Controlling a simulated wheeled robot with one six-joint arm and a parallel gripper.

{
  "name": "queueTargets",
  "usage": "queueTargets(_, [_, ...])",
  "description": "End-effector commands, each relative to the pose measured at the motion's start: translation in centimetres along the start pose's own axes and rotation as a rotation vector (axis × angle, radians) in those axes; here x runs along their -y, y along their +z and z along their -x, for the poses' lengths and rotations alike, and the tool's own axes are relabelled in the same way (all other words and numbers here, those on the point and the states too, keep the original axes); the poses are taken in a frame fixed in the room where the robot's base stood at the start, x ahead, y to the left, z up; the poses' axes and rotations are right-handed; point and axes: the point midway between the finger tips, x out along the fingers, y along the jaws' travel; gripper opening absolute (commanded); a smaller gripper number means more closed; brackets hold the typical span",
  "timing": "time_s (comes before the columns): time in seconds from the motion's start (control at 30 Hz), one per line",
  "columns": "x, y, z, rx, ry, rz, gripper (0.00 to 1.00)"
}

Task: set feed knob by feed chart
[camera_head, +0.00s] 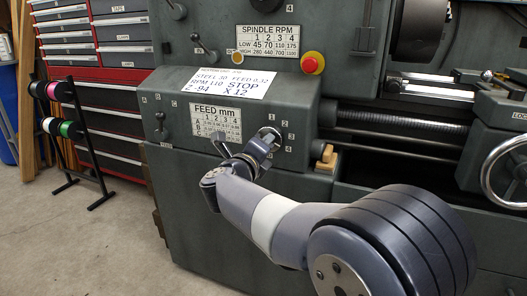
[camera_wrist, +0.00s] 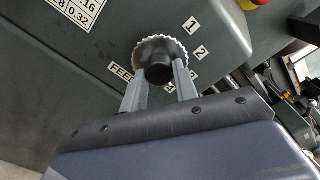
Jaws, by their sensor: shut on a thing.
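The feed knob (camera_wrist: 177,47) is a round, toothed metal dial with a dark hub on the grey lathe front. In the head view the knob (camera_head: 268,133) is partly covered by my gripper (camera_head: 262,144). In the wrist view my gripper (camera_wrist: 160,88) is shut on the knob, with one finger on each side. Labels 1 and 2 show right of the knob; lower labels are partly hidden by the fingers. I cannot tell which number the knob points to. The feed chart (camera_head: 216,122) is left of the knob; its corner (camera_wrist: 78,12) shows 0.32 in the wrist view.
A white note (camera_head: 230,83) above the chart reads FEED 0.32, RPM 110. A lever (camera_head: 161,122) with letter labels stands left of the chart. A red stop button (camera_head: 312,63) is above right. A spool rack (camera_head: 75,135) stands on the floor at left.

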Motion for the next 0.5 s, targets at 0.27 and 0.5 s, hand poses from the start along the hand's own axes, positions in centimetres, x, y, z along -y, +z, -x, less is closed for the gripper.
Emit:
queueTargets(0.27, [-0.16, -0.11, 0.0, 0.0, 0.003, -0.123, 0.06])
queueTargets(0.5, [-0.15, -0.1, 0.0, 0.001, 0.003, -0.162, 0.06])
